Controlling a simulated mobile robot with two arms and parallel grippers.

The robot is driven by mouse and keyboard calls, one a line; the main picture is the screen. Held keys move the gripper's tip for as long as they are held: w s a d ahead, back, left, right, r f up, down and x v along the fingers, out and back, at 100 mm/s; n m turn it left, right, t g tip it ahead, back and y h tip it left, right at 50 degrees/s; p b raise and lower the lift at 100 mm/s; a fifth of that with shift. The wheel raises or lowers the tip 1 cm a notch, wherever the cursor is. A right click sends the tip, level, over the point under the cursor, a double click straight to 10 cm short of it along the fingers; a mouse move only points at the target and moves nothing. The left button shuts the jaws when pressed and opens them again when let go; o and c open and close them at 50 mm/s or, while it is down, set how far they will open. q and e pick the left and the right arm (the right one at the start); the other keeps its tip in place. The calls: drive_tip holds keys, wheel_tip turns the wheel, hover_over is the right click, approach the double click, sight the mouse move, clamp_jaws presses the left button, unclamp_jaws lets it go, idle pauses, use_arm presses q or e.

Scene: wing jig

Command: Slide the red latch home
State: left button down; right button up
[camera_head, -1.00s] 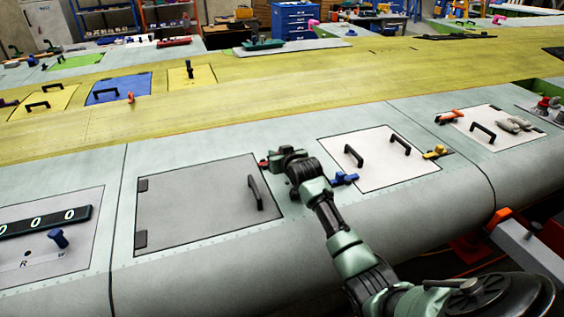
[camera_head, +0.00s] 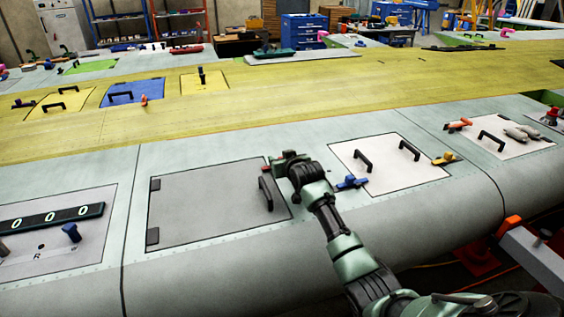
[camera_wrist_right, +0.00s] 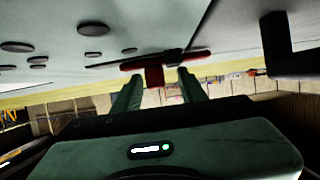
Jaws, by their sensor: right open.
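The red latch (camera_head: 276,167) sits at the upper right edge of the closed grey panel (camera_head: 205,205) and is partly hidden behind my right gripper (camera_head: 280,162). In the right wrist view, the red latch (camera_wrist_right: 155,75) shows a red tab on a dark and red bar. My right gripper (camera_wrist_right: 157,82) is open, with its two green fingers on either side of the tab. I cannot tell whether they touch it. My left gripper is not in view.
A black handle (camera_head: 266,193) stands on the grey panel close to my right gripper. To the right are a blue latch (camera_head: 351,182) and a white panel (camera_head: 385,175) with two black handles. A yellow latch (camera_head: 446,159) lies further right.

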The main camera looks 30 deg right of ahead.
drive_tip(key=v, duration=0.2)
drive_tip(key=b+v, duration=0.1)
drive_tip(key=v, duration=0.4)
drive_tip(key=shift+s+a, duration=0.1)
drive_tip(key=shift+a, duration=0.25)
